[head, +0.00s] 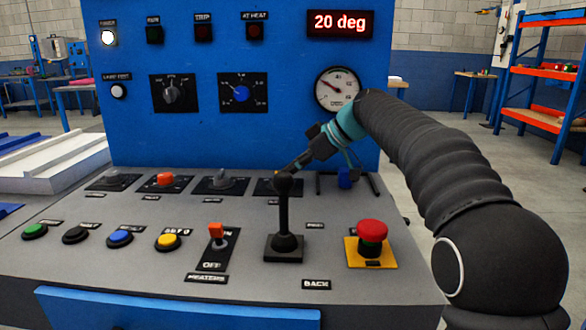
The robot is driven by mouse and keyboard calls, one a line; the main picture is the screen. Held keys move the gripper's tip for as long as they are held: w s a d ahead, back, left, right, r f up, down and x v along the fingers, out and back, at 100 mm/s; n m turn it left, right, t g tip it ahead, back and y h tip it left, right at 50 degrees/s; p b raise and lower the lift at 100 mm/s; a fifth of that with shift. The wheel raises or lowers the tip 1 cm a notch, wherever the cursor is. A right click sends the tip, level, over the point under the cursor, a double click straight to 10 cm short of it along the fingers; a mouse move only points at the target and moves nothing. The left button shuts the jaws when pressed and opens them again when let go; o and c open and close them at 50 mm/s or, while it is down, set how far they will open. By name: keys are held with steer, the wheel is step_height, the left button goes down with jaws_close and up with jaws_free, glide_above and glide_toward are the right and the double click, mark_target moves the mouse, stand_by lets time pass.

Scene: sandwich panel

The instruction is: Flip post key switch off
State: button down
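I cannot read which control is labelled as the post key switch. A row of small controls crosses the back of the grey console: a grey knob (114,179), an orange-topped switch (166,180), a second grey knob (222,181), and a dark plate (264,188) mostly hidden behind the black lever. My gripper (284,170) reaches in from the right, pointing down-left, with its tips just above that dark plate and behind the lever's knob. Whatever sits on the plate is hidden, as is any contact. The finger gap is too small to make out.
The black lever (284,220) stands upright in front of my gripper. A red emergency button (372,236), an orange heaters switch (216,234) and several coloured push buttons (120,238) lie nearer. The blue panel (290,60) rises behind.

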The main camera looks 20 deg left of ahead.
steer(key=shift+s, duration=0.15)
steer(key=shift+s+b, duration=0.55)
steer(key=shift+b, duration=0.05)
steer(key=shift+s+a, duration=0.2)
steer(key=shift+d, duration=0.25)
steer(key=w+d, duration=0.3)
steer(key=d, duration=0.1)
steer(key=shift+r, duration=0.35)
steer(key=w+d+r, duration=0.1)
steer(key=d+r, duration=0.1)
steer(key=w+d+r+p, duration=0.1)
steer(key=d+r, duration=0.1)
steer(key=w+d+r+p, duration=0.1)
steer(key=d+r, duration=0.1)
